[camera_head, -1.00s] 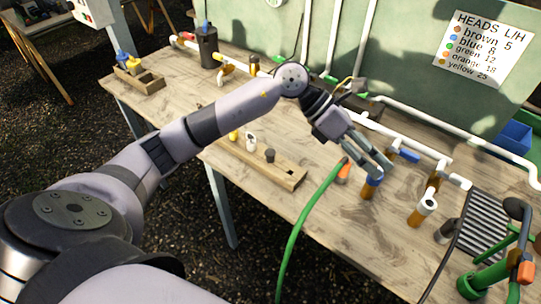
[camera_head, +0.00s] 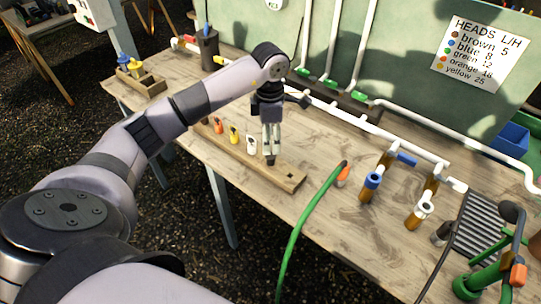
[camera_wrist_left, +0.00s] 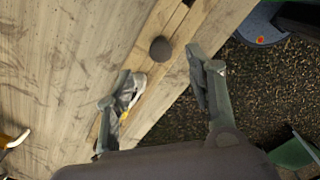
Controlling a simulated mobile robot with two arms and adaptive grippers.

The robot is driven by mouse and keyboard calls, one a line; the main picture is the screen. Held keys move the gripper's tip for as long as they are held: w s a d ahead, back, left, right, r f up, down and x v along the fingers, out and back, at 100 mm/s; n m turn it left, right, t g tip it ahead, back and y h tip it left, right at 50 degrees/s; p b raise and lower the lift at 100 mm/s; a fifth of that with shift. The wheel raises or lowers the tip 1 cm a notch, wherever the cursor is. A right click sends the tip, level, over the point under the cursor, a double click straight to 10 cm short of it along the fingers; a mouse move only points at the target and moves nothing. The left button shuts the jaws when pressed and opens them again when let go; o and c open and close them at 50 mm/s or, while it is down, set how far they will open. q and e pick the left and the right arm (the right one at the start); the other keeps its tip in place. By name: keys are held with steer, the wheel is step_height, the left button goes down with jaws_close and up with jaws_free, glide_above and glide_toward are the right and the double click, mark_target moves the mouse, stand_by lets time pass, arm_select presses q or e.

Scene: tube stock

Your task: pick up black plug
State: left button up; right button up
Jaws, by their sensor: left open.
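The black plug (camera_head: 270,160) stands in a wooden rack (camera_head: 290,182) near the table's front edge. In the left wrist view the black plug (camera_wrist_left: 160,50) is a dark round top on the light wooden strip, beyond the fingertips. My left gripper (camera_head: 270,148) points down just above the plug. It is open, and in the wrist view the space between its fingers (camera_wrist_left: 152,85) holds nothing gripped. The white plug (camera_head: 251,143) stands left of the black one and shows close to one finger in the wrist view (camera_wrist_left: 130,90). My right gripper is not in view.
Yellow (camera_head: 234,135) and orange (camera_head: 218,126) plugs share the rack. A green hose (camera_head: 305,215) crosses the table edge to the right. The table between rack and back pipes is mostly clear.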

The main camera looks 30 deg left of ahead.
arm_select(q)
step_height(320, 180, down, 3)
steer(key=shift+r, duration=0.15)
step_height(320, 180, down, 4)
steer(key=p, duration=0.3)
steer(key=shift+d, duration=0.1)
steer(key=shift+f, duration=0.6)
steer(key=c, duration=0.9)
steer(key=shift+o, duration=0.2)
steer(key=shift+r, duration=0.6)
step_height(320, 180, up, 12)
steer(key=b, duration=0.4)
step_height(320, 180, up, 7)
glide_above(271, 156)
steer(key=shift+w+f, duration=0.1)
